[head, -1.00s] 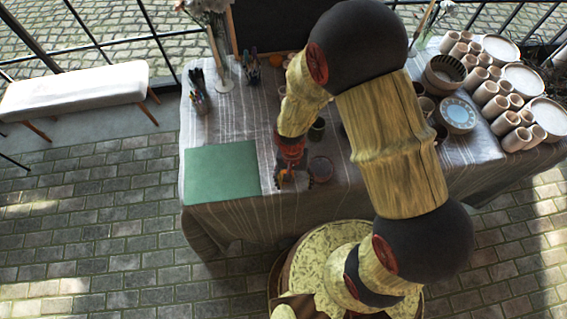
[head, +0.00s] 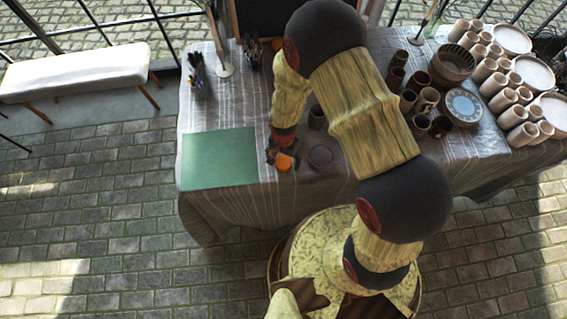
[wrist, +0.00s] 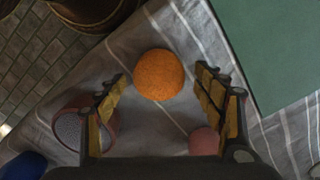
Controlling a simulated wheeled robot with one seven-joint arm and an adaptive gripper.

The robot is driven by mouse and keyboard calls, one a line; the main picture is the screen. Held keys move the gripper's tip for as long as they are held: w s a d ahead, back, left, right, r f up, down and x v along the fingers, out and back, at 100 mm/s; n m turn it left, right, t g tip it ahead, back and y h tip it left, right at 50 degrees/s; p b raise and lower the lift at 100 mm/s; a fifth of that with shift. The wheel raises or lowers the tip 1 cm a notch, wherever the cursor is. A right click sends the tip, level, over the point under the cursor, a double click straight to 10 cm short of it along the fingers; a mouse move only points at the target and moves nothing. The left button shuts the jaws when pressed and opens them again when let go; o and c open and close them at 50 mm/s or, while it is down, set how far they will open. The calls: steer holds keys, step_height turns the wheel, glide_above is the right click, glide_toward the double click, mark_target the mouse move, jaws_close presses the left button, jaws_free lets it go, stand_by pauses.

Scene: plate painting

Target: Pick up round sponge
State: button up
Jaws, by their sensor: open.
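The round sponge is an orange ball (wrist: 158,75) lying on the striped tablecloth in the wrist view. In the head view it shows as an orange patch (head: 284,162) near the table's front edge, right of the green mat. My gripper (wrist: 161,80) is open, with one finger left and one right of the sponge in the picture. The fingers look apart from it, and nothing is held. In the head view my gripper (head: 281,156) is over the sponge and hides part of it; its height above the cloth is hard to tell.
The green mat (head: 219,158) lies left of the sponge. A small reddish bowl (head: 320,157) and a dark cup (head: 316,117) stand to its right. A pinkish round thing (wrist: 204,141) is near the right finger. Several cups and plates fill the table's right side.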

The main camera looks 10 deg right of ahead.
steer(key=shift+f, duration=0.6)
steer(key=shift+c, duration=0.5)
steer(key=c, duration=0.9)
